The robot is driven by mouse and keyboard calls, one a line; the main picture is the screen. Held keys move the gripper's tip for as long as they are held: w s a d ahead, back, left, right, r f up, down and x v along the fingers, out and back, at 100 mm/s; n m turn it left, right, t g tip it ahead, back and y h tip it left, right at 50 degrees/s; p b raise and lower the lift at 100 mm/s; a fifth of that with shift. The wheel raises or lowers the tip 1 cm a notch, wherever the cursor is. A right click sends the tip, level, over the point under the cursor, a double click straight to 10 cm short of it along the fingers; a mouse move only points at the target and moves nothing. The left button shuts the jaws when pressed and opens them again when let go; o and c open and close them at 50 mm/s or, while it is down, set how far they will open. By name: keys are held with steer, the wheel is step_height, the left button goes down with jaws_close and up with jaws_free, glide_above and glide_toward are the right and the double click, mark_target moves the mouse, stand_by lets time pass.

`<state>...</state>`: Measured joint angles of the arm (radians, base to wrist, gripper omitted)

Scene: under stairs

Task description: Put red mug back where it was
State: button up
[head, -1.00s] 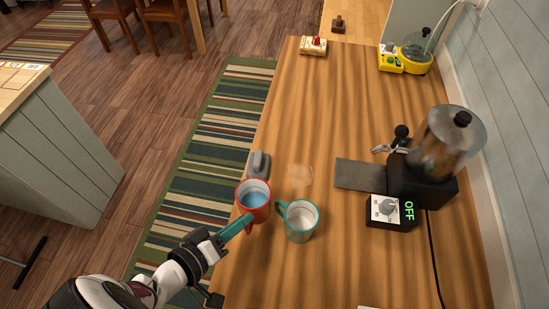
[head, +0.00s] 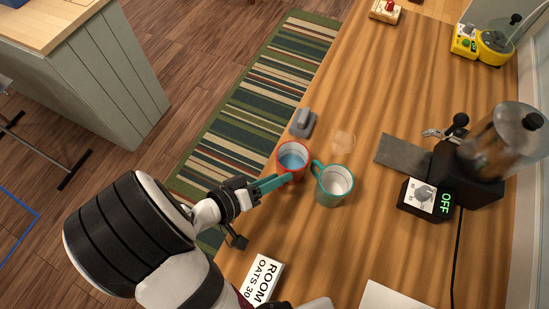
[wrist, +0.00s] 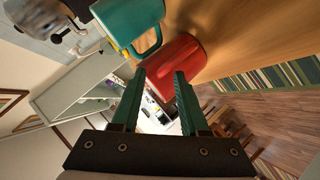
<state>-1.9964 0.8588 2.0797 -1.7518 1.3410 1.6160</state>
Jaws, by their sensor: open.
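The red mug (head: 279,165) stands upright on the wooden table with bluish contents inside. A teal mug (head: 335,190) stands close to its right, a little nearer to me, with its handle toward the red mug. My gripper (head: 283,181) has teal fingers whose tips are at the near left side of the red mug. In the wrist view my gripper (wrist: 160,75) is open, with the red mug (wrist: 175,66) just at the fingertips. I cannot tell whether they touch it. The red mug's handle is not clearly visible. The teal mug (wrist: 130,22) is beside it.
A grey object (head: 303,122) lies behind the red mug, and a pale round mark (head: 342,143) is on the table. A dispenser with a dial box (head: 430,197) stands at right. A lettered card (head: 262,280) lies near the front. The table's left edge runs close to the mug.

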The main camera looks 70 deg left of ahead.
steer(key=v, duration=1.2)
steer(key=shift+r, duration=0.15)
steer(key=w+d+m+g+h, duration=0.2)
steer(key=w+d+m+h, duration=0.6)
steer(key=w+d+h, duration=0.6)
steer(key=w+d+r+m+g+y, duration=0.1)
steer(key=d+r+m+g+y, duration=0.4)
steer(key=d+m, duration=0.1)
steer(key=w+d+r+m+g+y, duration=0.2)
steer(key=d+r+m+g+y, duration=0.2)
steer(key=d, duration=0.5)
steer(key=m+g+y, duration=0.1)
steer(key=m+y, duration=0.1)
steer(key=shift+w+d+r+y, duration=0.3)
steer(key=shift+d+r, duration=0.05)
steer(key=shift+r, duration=0.05)
